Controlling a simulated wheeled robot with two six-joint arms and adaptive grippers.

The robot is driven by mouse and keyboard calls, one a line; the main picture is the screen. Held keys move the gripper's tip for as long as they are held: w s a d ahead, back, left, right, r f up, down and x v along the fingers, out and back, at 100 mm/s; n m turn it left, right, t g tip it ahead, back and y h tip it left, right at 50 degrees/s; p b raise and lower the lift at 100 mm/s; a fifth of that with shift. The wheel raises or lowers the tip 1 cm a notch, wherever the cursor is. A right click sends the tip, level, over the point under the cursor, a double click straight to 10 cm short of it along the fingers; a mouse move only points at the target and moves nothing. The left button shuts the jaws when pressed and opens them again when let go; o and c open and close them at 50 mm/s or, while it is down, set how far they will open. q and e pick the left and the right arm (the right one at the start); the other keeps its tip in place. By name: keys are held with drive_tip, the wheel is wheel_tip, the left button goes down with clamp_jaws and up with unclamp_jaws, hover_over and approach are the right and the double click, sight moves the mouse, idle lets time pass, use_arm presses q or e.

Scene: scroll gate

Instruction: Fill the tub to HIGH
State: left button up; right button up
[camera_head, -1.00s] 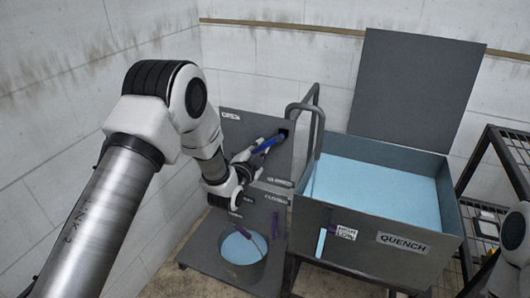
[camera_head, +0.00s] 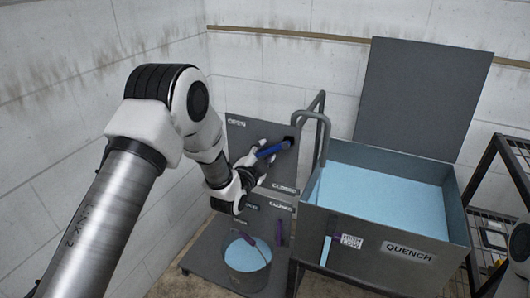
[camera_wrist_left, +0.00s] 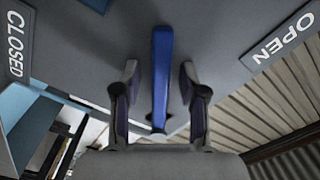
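The grey tub (camera_head: 385,254), marked QUENCH, holds light blue liquid (camera_head: 385,200). A narrow blue gauge strip (camera_head: 326,250) runs up its front beside a small white label (camera_head: 351,241), too small to read surely. A purple mark is by the strip. A blue lever (camera_head: 272,150) sticks out from a grey panel (camera_head: 262,133) left of the tub. My left gripper (camera_head: 256,166) is at the lever. In the left wrist view the lever (camera_wrist_left: 161,75) stands between the two open fingers (camera_wrist_left: 158,90), with a gap on each side. My right gripper is out of view.
OPEN (camera_wrist_left: 283,38) and CLOSED (camera_wrist_left: 16,44) signs flank the lever. A grey pipe (camera_head: 326,125) arches over the tub's left edge. A round bucket (camera_head: 246,272) of blue liquid stands below the panel. A dark wire rack (camera_head: 500,200) is at right.

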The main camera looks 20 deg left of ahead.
use_arm(q)
drive_tip(key=shift+s, duration=0.1)
drive_tip(key=s, duration=1.1)
drive_tip(key=shift+s+a, duration=0.2)
drive_tip(key=shift+s, duration=0.2)
idle(6.4)
